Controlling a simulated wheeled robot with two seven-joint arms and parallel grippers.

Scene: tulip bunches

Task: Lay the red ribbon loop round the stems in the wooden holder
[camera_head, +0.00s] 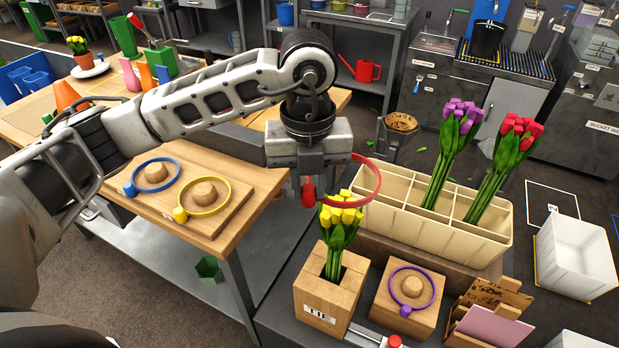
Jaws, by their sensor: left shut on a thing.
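My left gripper (308,188) is shut on the red ribbon loop (379,183), gripping it by its red tab. It holds the loop in the air at the height of the yellow tulip heads (341,214). In the picture the loop's lower edge meets the top of the heads; I cannot tell whether it is around any of them. The yellow tulips stand upright in the wooden holder (325,304), which has a TIE label on its front. Their green stems (335,261) show above the holder with no loop on them. My right gripper is not in view.
A cream divided crate (395,214) behind holds purple tulips (457,125) and red tulips (514,140). A purple loop (434,291) lies on a wooden block (387,310) right of the holder. Blue (128,190) and yellow (181,215) loops lie on a wooden board at left.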

